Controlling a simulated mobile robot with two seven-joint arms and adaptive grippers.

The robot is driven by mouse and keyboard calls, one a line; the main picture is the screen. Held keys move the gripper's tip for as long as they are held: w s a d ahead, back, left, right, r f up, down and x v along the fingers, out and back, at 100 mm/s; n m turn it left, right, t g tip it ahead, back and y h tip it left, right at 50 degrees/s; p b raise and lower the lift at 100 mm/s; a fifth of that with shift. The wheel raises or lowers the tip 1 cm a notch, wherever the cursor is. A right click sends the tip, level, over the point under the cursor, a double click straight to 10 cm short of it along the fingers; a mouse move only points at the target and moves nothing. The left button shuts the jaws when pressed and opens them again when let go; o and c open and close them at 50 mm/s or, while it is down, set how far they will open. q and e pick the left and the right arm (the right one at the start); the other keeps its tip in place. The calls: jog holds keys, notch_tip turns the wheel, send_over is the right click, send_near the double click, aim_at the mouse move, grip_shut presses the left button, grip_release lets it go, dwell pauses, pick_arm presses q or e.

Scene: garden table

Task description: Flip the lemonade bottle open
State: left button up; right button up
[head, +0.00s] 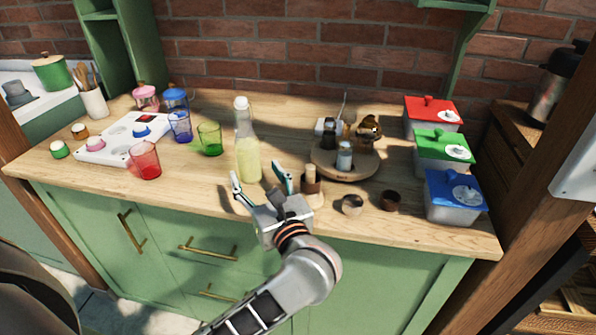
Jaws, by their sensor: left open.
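The lemonade bottle (246,145) stands upright on the wooden counter, clear glass with pale yellow liquid in its lower part. Its white cap (241,103) sits on top of the neck and looks closed. My left gripper (257,178) is open at the counter's front edge, in front of the bottle's base. Its fingers appear on either side of the bottle's lower part in the picture; I cannot tell whether they touch it. The gripper is well below the cap. My right gripper is not in view.
A green glass (210,139) and a blue glass (181,127) stand left of the bottle, a red glass (145,160) further left. A round wooden tray (369,168) with jars is on the right, and colored-lid boxes (455,194) stand at the far right.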

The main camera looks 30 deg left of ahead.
aim_at(248, 159)
pick_arm(q)
jog(key=shift+w+f, duration=0.15)
jog(key=shift+w, duration=0.05)
jog(key=shift+x, duration=3.8)
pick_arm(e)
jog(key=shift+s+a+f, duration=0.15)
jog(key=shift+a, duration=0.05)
pick_arm(q)
jog(key=c, duration=1.4)
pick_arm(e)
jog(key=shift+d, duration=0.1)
pick_arm(q)
grip_shut()
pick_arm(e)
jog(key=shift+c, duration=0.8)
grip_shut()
pick_arm(q)
jog(key=shift+s, duration=0.1)
